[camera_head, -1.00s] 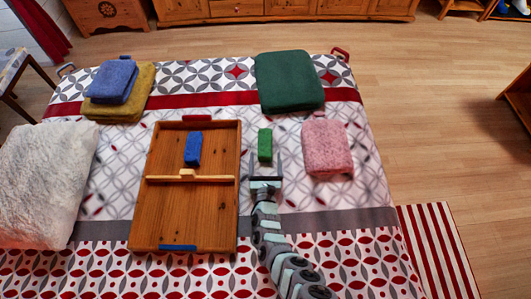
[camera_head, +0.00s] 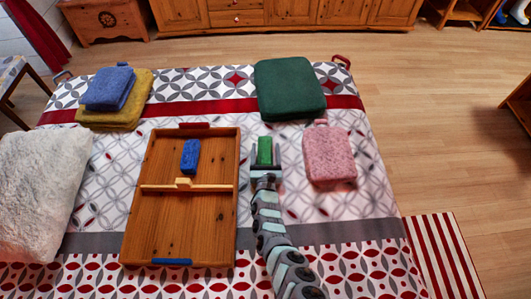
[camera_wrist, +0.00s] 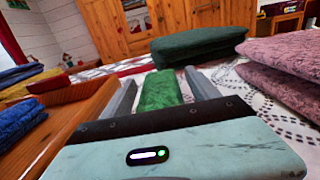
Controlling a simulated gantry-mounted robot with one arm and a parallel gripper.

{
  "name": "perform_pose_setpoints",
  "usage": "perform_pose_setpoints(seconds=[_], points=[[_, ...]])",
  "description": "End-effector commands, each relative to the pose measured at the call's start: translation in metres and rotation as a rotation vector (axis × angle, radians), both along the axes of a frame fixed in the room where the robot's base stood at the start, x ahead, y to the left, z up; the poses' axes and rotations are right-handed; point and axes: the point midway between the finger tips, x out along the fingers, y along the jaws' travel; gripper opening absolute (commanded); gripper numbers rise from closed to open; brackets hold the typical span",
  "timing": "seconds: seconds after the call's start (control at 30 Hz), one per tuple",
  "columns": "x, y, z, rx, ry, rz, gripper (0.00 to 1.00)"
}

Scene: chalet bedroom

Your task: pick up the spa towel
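A small bright green folded towel (camera_head: 265,150) lies on the bed, right of the wooden tray. My gripper (camera_head: 265,160) is open, with one finger on each side of its near end. In the wrist view the green towel (camera_wrist: 160,91) lies between the two fingers (camera_wrist: 162,95), and narrow gaps show beside it. Other folded towels are a large dark green one (camera_head: 290,86), a pink one (camera_head: 329,155), and a blue one (camera_head: 107,88) on a yellow one (camera_head: 130,111). The frames do not show which is called the spa towel.
The wooden tray (camera_head: 135,225) is close on my gripper's left, with a small blue folded cloth (camera_head: 190,156) and a crossbar (camera_head: 205,188) in it. A fluffy white pillow (camera_head: 40,185) lies at the far left. Patterned bedspread is clear between the green and pink towels.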

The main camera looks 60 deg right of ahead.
Motion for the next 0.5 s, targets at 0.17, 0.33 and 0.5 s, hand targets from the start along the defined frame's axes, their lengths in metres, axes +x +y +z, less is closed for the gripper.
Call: perform_pose_setpoints(seconds=[0.17, 0.33, 0.5], points=[[0.0001, 0.0002, 0.0, 0.0, 0.0, 0.0, 0.54], [0.0002, 0.0002, 0.0, 0.0, 0.0, 0.0, 0.4], [0.0002, 0.0003, -0.0001, 0.0, 0.0, 0.0, 0.26]])
